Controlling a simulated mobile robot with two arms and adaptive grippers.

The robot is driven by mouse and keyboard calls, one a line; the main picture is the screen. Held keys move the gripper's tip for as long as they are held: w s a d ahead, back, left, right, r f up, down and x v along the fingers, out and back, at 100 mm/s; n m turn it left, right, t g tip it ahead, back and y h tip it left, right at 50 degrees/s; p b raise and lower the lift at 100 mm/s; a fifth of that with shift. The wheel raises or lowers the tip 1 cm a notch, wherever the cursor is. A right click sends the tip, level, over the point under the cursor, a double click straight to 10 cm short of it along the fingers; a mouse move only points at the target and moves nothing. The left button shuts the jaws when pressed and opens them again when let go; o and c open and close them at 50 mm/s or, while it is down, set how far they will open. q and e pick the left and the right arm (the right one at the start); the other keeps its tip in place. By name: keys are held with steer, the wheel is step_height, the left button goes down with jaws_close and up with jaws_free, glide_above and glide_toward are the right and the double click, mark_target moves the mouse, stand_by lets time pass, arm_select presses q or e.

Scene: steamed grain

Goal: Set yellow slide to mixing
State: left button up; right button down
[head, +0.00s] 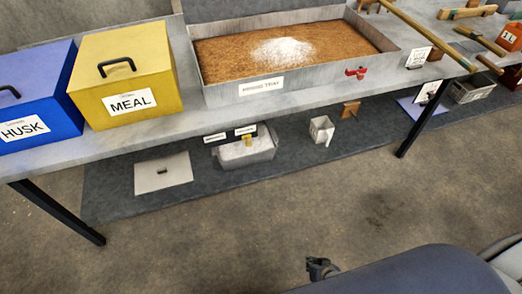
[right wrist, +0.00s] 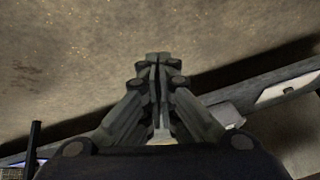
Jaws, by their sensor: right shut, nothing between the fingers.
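A small yellow slide (head: 247,141) sits at the back edge of a grey bin (head: 262,155) on the lower shelf. Two small white labels on dark plates stand above it, a left one (head: 215,137) and a right one (head: 245,130). The yellow slide is under the right label. The label text is too small to read. My right gripper (head: 318,266) is over the floor in front of the table, well apart from the slide. In the right wrist view its fingers (right wrist: 158,62) are together and empty. My left gripper is not in view.
A blue HUSK box (head: 40,105), a yellow MEAL box (head: 135,70) and a tray of brown grain with white powder (head: 215,98) stand on the tabletop. A pale flat panel (head: 163,176) and a small metal cup (head: 321,130) flank the bin. Black table legs (head: 60,212) border the shelf.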

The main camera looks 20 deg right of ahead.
mark_target(248, 140)
steer(key=w+r+m+t+b, duration=0.2)
steer(key=w+r, duration=0.1)
steer(key=w, duration=0.3)
steer(key=w+r+m+t+b, duration=0.1)
steer(key=w+r+t, duration=0.15)
steer(key=w, duration=0.45)
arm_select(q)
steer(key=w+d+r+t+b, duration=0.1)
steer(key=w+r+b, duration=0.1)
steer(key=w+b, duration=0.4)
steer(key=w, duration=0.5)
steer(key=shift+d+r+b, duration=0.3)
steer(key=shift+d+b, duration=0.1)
arm_select(e)
steer(key=w+r+m+t+y, duration=0.1)
steer(key=w+r, duration=0.3)
steer(key=r, duration=0.4)
steer(key=w+a+r+m+t+y, duration=0.1)
steer(key=w+r+m+t, duration=0.2)
steer(key=r, duration=0.5)
steer(key=w+a+r+m+t+y, duration=0.1)
steer(key=w+r+m+t, duration=0.1)
steer(key=w+r, duration=0.4)
step_height(248, 140, up, 2)
steer(key=shift+w+a+r+m, duration=0.15)
steer(key=shift+w+m, duration=0.15)
steer(key=shift+m, duration=0.6)
steer(key=shift+t, duration=0.25)
